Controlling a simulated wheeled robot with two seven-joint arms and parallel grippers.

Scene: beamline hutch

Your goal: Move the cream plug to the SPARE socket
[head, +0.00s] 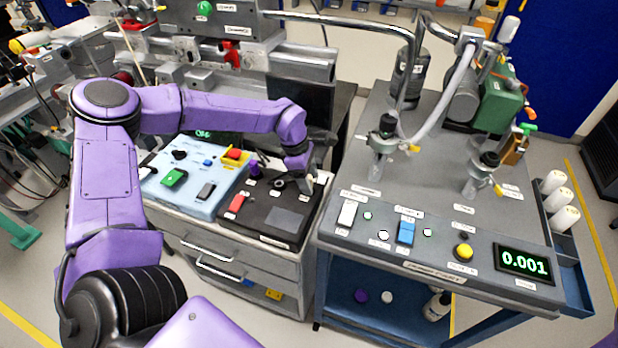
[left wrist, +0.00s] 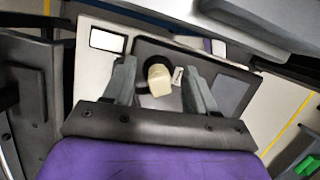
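The cream plug (left wrist: 158,80) shows in the left wrist view, standing in or over a round black socket (left wrist: 147,68) on the dark panel. My left gripper (left wrist: 159,72) is open, with one finger on each side of the plug and a gap to both. In the head view my left gripper (head: 297,182) is low over the far right part of the black panel box (head: 285,218), and hides much of that part. A dark socket (head: 278,184) shows left of the gripper. I cannot read which label says SPARE. My right gripper is not in view.
A purple plug (head: 255,170) and a red switch (head: 237,203) sit on the black box. A light blue panel box (head: 193,192) stands left of it. A grey pump cart (head: 400,200) with glass fittings and a display stands close on the right.

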